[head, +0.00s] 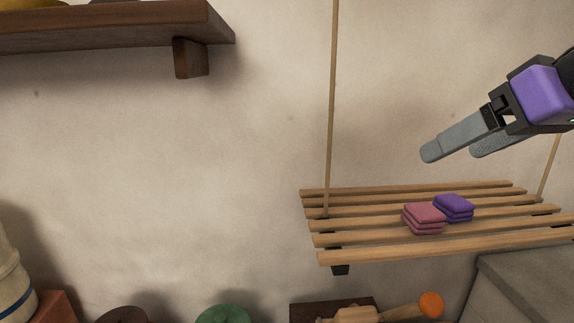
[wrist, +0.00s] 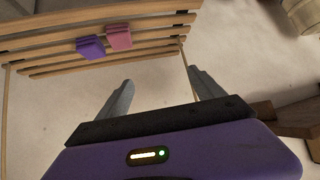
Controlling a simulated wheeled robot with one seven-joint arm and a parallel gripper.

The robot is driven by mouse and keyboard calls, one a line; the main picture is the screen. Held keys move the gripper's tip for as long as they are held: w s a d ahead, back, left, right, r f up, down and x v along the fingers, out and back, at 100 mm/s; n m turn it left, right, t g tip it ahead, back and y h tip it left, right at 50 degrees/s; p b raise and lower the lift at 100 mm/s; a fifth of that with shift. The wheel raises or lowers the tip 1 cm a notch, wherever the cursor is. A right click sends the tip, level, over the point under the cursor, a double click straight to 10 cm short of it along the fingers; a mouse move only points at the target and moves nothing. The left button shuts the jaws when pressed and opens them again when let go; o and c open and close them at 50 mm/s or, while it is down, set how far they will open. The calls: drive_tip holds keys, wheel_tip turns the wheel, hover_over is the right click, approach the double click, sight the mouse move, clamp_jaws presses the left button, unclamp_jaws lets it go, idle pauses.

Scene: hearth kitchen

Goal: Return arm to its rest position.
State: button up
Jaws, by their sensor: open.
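My gripper (head: 452,154) is at the upper right of the head view, above the hanging slatted rack. Its two grey fingers are apart with nothing between them. In the wrist view the open fingers (wrist: 158,95) show against the bare wall. My arm's other links are mostly out of view at the right edge.
The slatted rack (head: 340,257) hangs on cords. A folded pink cloth (head: 424,217) and a folded purple cloth (head: 454,207) lie on it. A wooden shelf (head: 100,32) is at the upper left. Several objects, including a green one (head: 222,314), line the bottom. The middle wall is clear.

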drive_tip(key=w+a+r+n+t+y, duration=0.1)
drive_tip(key=w+a+r+t+y, duration=0.1)
drive_tip(key=w+r+t+y, duration=0.35)
drive_tip(key=s+d+f+m+t+h, duration=0.3)
drive_tip(key=s+f+m+h, duration=0.15)
drive_tip(key=f, duration=0.25)
drive_tip(key=s+d+f+m+t+h, duration=0.25)
drive_tip(key=f+h, duration=0.25)
drive_tip(key=f, duration=0.3)
drive_tip(key=s+d+f+m+t+h, duration=0.2)
drive_tip(key=s+f+m+t+h, duration=0.1)
drive_tip(key=s+f+m+h, duration=0.3)
drive_tip(key=s+a+f+n+g+y, duration=0.2)
drive_tip(key=s+a+f+n+g, duration=0.1)
drive_tip(key=s+f, duration=0.5)
drive_tip(key=s+a+f+n+g+y, duration=0.2)
drive_tip(key=s+f, duration=0.7)
drive_tip(key=s, duration=0.2)
drive_tip(key=s+a+f+n+g+y, duration=0.2)
drive_tip(key=s+a+f+n+g, duration=0.1)
drive_tip(key=s+f, duration=0.5)
drive_tip(key=shift+s+a+f+n+g, duration=0.3)
drive_tip(key=shift+s+a+f, duration=0.1)
drive_tip(key=shift+s, duration=0.25)
